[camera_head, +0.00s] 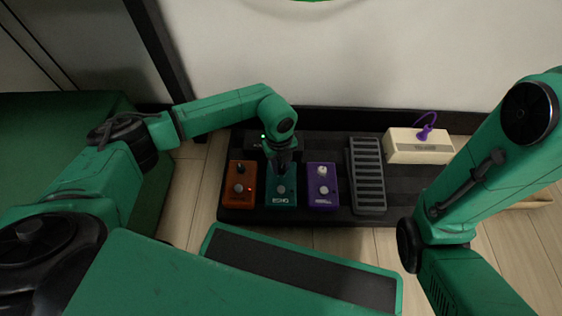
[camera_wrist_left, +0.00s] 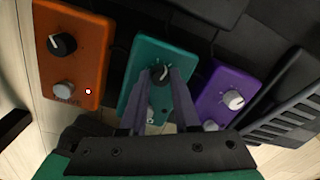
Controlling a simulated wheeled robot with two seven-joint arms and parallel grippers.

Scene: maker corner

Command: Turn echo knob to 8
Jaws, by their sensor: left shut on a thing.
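The teal echo pedal (camera_head: 281,199) sits on the dark pedalboard between an orange and a purple pedal. It also shows in the left wrist view (camera_wrist_left: 150,52). My left gripper (camera_head: 281,163) reaches down over the top of this pedal. In the left wrist view, its two fingers (camera_wrist_left: 162,78) are shut on the black echo knob (camera_wrist_left: 160,75). A pale pointer mark shows on the knob, but the dial number cannot be read. In the head view the gripper hides the knob. My right arm is at the right, and its gripper is not in view.
The orange pedal (camera_head: 240,191) stands close on the left, with a lit red light. The purple pedal (camera_head: 322,190) stands close on the right. Beyond it are a grey ridged pedal (camera_head: 367,178) and a cream box (camera_head: 419,147) with a purple cable. A white wall rises behind the pedalboard (camera_head: 340,214).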

